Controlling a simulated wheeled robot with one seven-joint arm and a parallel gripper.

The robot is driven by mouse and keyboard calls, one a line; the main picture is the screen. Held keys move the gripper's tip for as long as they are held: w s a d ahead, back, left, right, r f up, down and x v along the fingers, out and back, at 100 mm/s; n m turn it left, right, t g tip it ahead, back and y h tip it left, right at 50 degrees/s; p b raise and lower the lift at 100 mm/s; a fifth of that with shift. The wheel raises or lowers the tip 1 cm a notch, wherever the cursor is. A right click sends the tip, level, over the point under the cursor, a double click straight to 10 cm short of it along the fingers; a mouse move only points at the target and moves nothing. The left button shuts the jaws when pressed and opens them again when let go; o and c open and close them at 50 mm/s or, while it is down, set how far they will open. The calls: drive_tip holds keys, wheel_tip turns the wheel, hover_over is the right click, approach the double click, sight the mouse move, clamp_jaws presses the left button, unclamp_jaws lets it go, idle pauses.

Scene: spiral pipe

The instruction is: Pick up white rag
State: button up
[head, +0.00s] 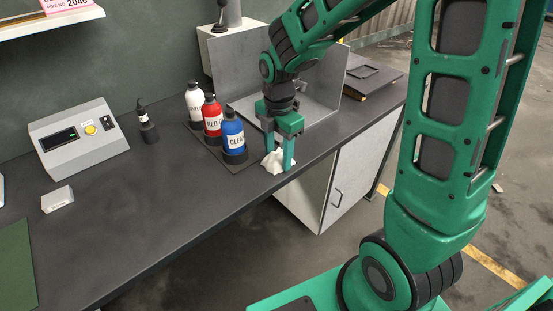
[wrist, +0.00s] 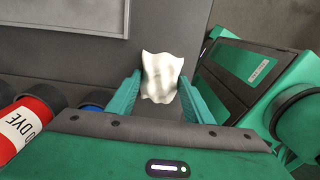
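The white rag (head: 274,163) is a small crumpled cloth on the dark bench top near its front edge. It also shows in the wrist view (wrist: 161,76), between my fingers and toward their tips. My gripper (head: 279,160) points down over the rag, with green fingers spread on either side of it. In the wrist view my gripper (wrist: 160,95) is open, with a small gap between the rag and the left finger and the rag close to the right finger. Part of the rag is hidden behind the fingers in the head view.
Left of my gripper stand a blue bottle (head: 233,137), a red bottle (head: 212,117) and a white bottle (head: 194,103). A grey metal sheet enclosure (head: 315,90) stands behind. A control box (head: 80,138) sits at the left. The bench's front middle is clear.

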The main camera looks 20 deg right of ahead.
sight(276, 154)
drive_tip(key=shift+c, duration=1.3)
drive_tip(key=shift+r, duration=0.5)
drive_tip(key=r, duration=0.2)
drive_tip(key=a+r, duration=0.1)
drive_tip(key=shift+s+r, duration=0.15)
drive_tip(key=shift+r, duration=0.25)
drive_tip(key=s+a+r, duration=0.5)
drive_tip(key=a+r, duration=0.1)
drive_tip(key=a, duration=0.3)
drive_tip(key=shift+s+r, duration=0.15)
drive_tip(key=shift+s, duration=0.15)
